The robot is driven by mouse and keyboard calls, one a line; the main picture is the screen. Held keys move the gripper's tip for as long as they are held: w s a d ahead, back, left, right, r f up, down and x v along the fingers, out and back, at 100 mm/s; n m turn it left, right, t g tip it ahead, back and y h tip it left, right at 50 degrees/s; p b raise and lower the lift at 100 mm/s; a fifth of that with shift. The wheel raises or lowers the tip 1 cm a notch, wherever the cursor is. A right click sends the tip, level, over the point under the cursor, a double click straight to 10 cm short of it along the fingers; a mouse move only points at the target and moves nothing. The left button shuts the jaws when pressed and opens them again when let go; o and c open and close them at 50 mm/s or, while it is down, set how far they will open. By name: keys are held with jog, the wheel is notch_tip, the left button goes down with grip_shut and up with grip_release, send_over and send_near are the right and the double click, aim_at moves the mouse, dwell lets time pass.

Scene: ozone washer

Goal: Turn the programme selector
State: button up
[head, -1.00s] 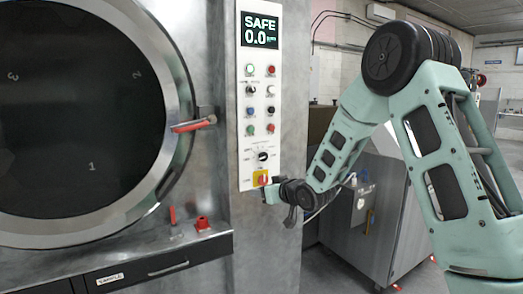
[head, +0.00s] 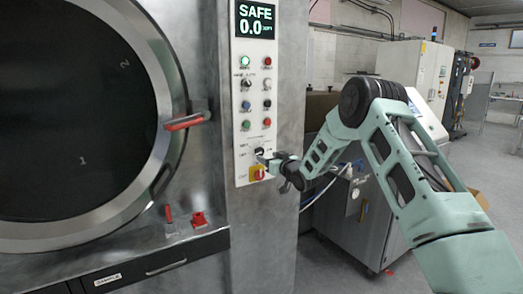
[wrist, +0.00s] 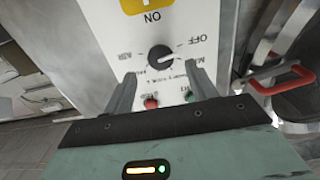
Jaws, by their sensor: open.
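The programme selector (wrist: 161,57) is a round black knob with a pointer on the white control panel (wrist: 210,25). In the wrist view the panel appears upside down, with the knob between and just beyond my two fingertips. My gripper (wrist: 162,76) is open, with one finger on each side and nothing between them. Contact with the knob cannot be told.
A yellow plate with a red switch (head: 257,173) sits just below the selector. Several buttons and lamps (head: 256,90) and a SAFE display (head: 256,20) are above. The round door's red handle (head: 187,121) projects at the left. A grey cabinet (head: 340,215) stands right.

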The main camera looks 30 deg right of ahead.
aim_at(261, 153)
jog(key=shift+w+a+p, duration=0.1)
jog(key=shift+w+p, duration=0.7)
jog(key=shift+w, duration=2.2)
jog(key=c, duration=0.9)
